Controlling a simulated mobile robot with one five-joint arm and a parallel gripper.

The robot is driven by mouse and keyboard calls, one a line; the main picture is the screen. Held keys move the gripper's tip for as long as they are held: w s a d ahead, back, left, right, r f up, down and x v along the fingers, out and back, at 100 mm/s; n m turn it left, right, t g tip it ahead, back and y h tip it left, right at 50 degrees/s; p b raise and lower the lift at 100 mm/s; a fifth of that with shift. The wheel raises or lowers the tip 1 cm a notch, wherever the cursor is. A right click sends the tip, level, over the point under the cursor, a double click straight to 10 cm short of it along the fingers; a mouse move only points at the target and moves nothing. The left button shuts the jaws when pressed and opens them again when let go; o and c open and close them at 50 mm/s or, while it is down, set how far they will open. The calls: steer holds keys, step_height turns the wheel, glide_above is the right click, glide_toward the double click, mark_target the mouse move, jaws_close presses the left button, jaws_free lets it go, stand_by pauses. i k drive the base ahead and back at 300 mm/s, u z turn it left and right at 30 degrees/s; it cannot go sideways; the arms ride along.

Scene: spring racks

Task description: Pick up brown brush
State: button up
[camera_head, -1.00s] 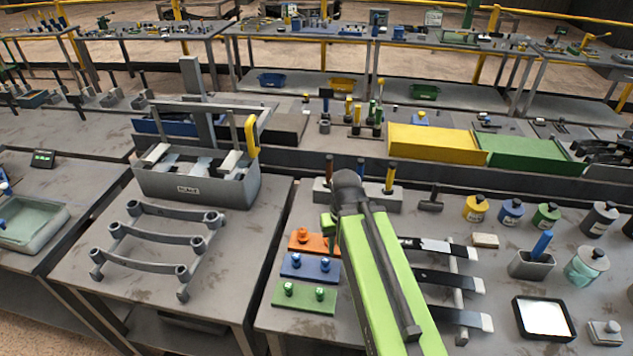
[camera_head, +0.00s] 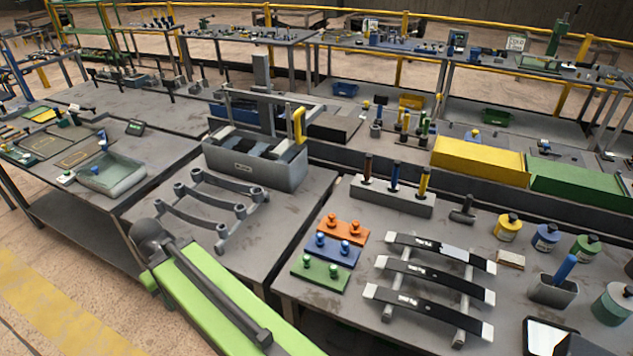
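A brown-handled tool (camera_head: 368,168), which looks like the brown brush, stands upright in a grey block holder (camera_head: 392,204) at the back of the right-hand table. A blue-handled one (camera_head: 395,175) and a yellow-handled one (camera_head: 423,182) stand to its right in the same block. The lower ends of all three are hidden in the block. My green arm reaches up and left from the bottom of the picture, well left of and nearer than the holder. My gripper does not show.
Orange (camera_head: 343,229), blue and green (camera_head: 322,275) plates with knobs lie in front of the holder. Dark strips on a rack (camera_head: 432,268) lie right of them. A small hammer (camera_head: 463,209) is beside the holder. A grey bin (camera_head: 258,172) stands on the left-hand table.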

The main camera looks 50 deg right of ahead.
mark_target(365, 181)
steer(key=u, duration=0.3)
steer(key=k, duration=0.95)
steer(key=z, duration=0.6)
steer(key=i, duration=0.4)
steer(key=u, duration=0.15)
